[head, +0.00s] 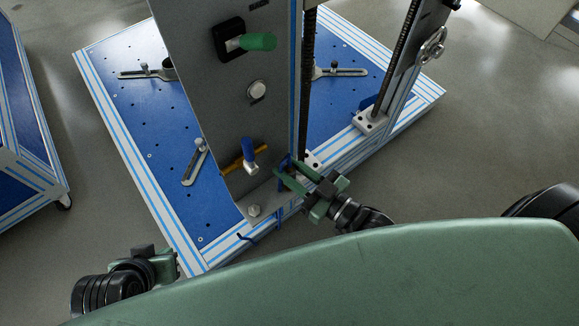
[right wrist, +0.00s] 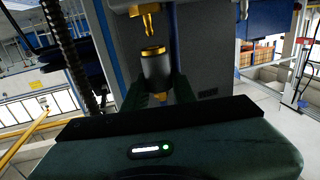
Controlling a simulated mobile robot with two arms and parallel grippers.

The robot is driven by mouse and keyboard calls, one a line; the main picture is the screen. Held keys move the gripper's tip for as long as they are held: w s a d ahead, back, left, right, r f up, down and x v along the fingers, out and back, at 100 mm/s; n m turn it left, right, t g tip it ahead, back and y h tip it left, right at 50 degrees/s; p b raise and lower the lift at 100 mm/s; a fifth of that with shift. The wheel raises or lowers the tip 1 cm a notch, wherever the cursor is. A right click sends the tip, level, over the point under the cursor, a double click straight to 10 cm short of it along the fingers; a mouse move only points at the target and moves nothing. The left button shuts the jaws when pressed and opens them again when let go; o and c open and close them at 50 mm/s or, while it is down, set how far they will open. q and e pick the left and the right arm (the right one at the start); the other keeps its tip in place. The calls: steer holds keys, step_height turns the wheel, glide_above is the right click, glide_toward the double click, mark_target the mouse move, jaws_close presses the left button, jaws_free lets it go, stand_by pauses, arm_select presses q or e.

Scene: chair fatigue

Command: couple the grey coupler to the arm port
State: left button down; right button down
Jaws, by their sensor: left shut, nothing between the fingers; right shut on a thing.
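The grey coupler (right wrist: 155,70) is a dark cylinder with a brass collar at its top and brass at its lower end. It stands roughly upright in the right wrist view, between the fingers of my right gripper (head: 287,172), which is shut on it. A brass fitting (right wrist: 150,20), seemingly the arm port, points down from a grey block just above the coupler. A small gap shows between their ends. In the head view the coupler is hard to make out at the panel's lower corner. My left gripper (head: 168,264) is shut and empty, away from the rig at lower left.
The tall grey panel (head: 225,90) carries a green handle (head: 258,42), a round knob (head: 257,90) and a blue-handled valve (head: 248,152). Blue hose (head: 246,238) hangs at the base edge. A blue cart (head: 25,140) stands left. Floor between cart and rig is clear.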

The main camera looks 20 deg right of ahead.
arm_select(q)
steer(key=shift+s+a, duration=0.1)
steer(key=shift+s, duration=0.35)
steer(key=shift+w, duration=0.2)
arm_select(e)
steer(key=shift+f, duration=0.25)
arm_select(q)
steer(key=shift+w+d+r+t, duration=0.15)
steer(key=shift+w, duration=0.3)
steer(key=shift+w+d+r+t, duration=0.15)
steer(key=shift+w, duration=0.3)
arm_select(e)
steer(key=shift+f, duration=0.1)
arm_select(q)
steer(key=shift+w+d+r+t, duration=0.2)
steer(key=shift+w+t, duration=0.2)
steer(key=shift+w, duration=0.2)
arm_select(e)
steer(key=shift+f, duration=0.3)
arm_select(q)
steer(key=shift+w+d+r+b, duration=0.1)
steer(key=shift+w+b, duration=0.1)
steer(key=shift+b, duration=0.1)
arm_select(e)
steer(key=shift+f, duration=0.1)
